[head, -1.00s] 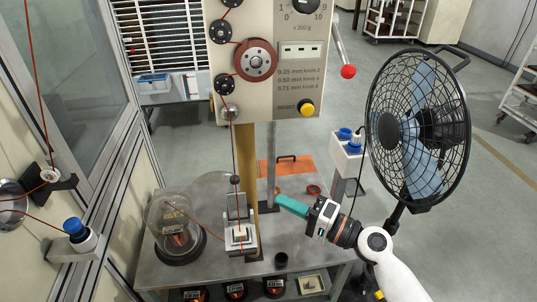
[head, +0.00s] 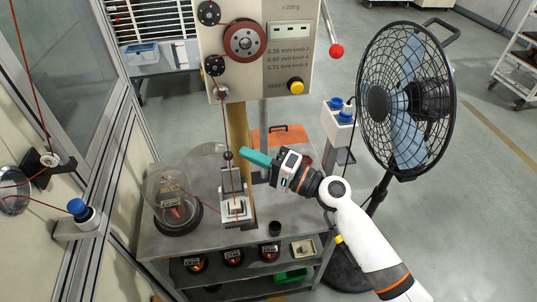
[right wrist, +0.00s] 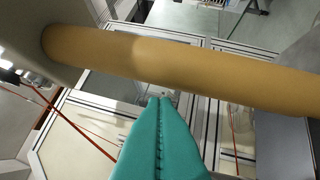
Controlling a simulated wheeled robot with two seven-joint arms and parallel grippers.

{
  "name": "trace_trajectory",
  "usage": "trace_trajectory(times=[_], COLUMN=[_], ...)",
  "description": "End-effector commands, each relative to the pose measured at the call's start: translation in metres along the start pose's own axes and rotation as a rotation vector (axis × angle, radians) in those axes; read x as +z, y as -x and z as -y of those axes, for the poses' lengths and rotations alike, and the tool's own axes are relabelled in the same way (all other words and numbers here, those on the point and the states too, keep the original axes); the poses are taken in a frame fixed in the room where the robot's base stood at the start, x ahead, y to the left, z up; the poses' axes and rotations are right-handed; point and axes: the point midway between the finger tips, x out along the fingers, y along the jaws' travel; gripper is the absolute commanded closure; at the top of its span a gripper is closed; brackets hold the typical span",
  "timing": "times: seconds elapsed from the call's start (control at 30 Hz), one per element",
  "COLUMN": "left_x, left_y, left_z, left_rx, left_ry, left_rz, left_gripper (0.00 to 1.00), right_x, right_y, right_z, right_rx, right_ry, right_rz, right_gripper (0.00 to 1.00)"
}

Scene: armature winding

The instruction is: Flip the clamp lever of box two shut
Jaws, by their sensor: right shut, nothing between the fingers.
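My right gripper, with teal fingers (head: 250,155), is shut and empty. It reaches in from the right above the bench, with its tips near the tan post (head: 238,130). In the right wrist view the fingers (right wrist: 160,110) are pressed together just below the tan post (right wrist: 190,68), which crosses the picture. A white clamp-like fixture (head: 235,208) stands on the bench below and left of the gripper, with a red wire running down to it. I cannot tell which part is box two or its clamp lever. My left gripper is not in view.
A glass dome (head: 172,200) stands on the bench (head: 180,245) left of the fixture. A panel with pulleys (head: 270,85) rises above. A fan (head: 405,100) stands at right. Blue-topped units stand at left (head: 78,212) and right (head: 338,120). Spools (head: 232,257) sit on the shelf below.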

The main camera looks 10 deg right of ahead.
Motion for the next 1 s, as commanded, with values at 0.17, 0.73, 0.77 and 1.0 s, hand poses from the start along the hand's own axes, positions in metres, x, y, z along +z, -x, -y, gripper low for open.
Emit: trace_trajectory(times=[0.17, 0.73, 0.77, 1.0], left_x=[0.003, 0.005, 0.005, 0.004], left_y=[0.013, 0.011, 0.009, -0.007], left_z=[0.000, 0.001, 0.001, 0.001], left_rx=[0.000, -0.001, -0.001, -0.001], left_ry=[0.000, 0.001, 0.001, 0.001], left_rz=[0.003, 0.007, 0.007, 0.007], left_gripper=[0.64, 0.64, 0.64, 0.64], right_x=[0.001, -0.001, -0.001, -0.002], right_y=[-0.024, -0.030, -0.030, -0.029], right_z=[-0.002, 0.002, 0.002, 0.000], right_rx=[0.000, 0.002, 0.004, 0.029], right_ry=[-0.002, 0.004, 0.006, 0.039], right_rz=[0.001, 0.000, 0.000, 0.000], right_gripper=[1.00, 1.00, 1.00, 1.00])
